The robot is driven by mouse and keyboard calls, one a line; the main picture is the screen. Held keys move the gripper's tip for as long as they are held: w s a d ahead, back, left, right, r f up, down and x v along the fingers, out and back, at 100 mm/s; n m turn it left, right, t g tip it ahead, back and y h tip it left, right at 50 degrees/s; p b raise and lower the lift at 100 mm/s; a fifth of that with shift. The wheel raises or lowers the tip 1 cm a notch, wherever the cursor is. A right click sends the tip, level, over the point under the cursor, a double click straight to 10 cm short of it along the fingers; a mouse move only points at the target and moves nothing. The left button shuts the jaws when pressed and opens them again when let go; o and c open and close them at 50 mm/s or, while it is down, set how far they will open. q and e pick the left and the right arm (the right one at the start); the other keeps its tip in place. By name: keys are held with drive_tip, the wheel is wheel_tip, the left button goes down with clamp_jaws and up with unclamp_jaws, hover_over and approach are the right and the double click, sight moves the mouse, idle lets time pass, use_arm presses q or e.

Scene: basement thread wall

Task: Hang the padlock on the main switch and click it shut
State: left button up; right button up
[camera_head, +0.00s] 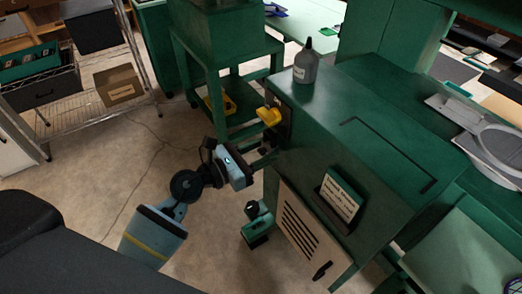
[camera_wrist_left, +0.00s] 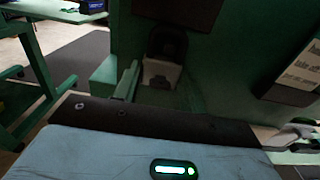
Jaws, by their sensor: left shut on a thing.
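My left gripper (camera_head: 264,160) is beside the near left side of the green machine cabinet (camera_head: 390,135), just below a yellow handle (camera_head: 268,116) that looks like the main switch. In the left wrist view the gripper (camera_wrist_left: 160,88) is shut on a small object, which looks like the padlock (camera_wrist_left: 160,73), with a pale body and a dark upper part. Whether its shackle is open is too dark to tell. The object appears apart from the switch, and the gripper mostly hides it in the head view. My right gripper is not in view.
A grey bottle (camera_head: 306,65) stands on the cabinet top. A sign (camera_head: 341,196) and a louvred panel (camera_head: 302,222) are on its front. A green cart (camera_head: 225,45) stands behind, and a wire shelf (camera_head: 80,108) at left. The floor (camera_head: 80,185) between is clear.

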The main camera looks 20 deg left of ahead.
use_arm(q)
drive_tip(key=shift+f, duration=0.15)
drive_tip(key=shift+f, duration=0.25)
drive_tip(key=o, duration=1.1)
drive_tip(key=shift+r, duration=0.1)
drive_tip(key=shift+c, duration=0.2)
drive_tip(key=b+v, duration=0.1)
drive_tip(key=v, duration=0.6)
drive_tip(key=shift+s+a, duration=0.25)
drive_tip(key=shift+s, duration=0.1)
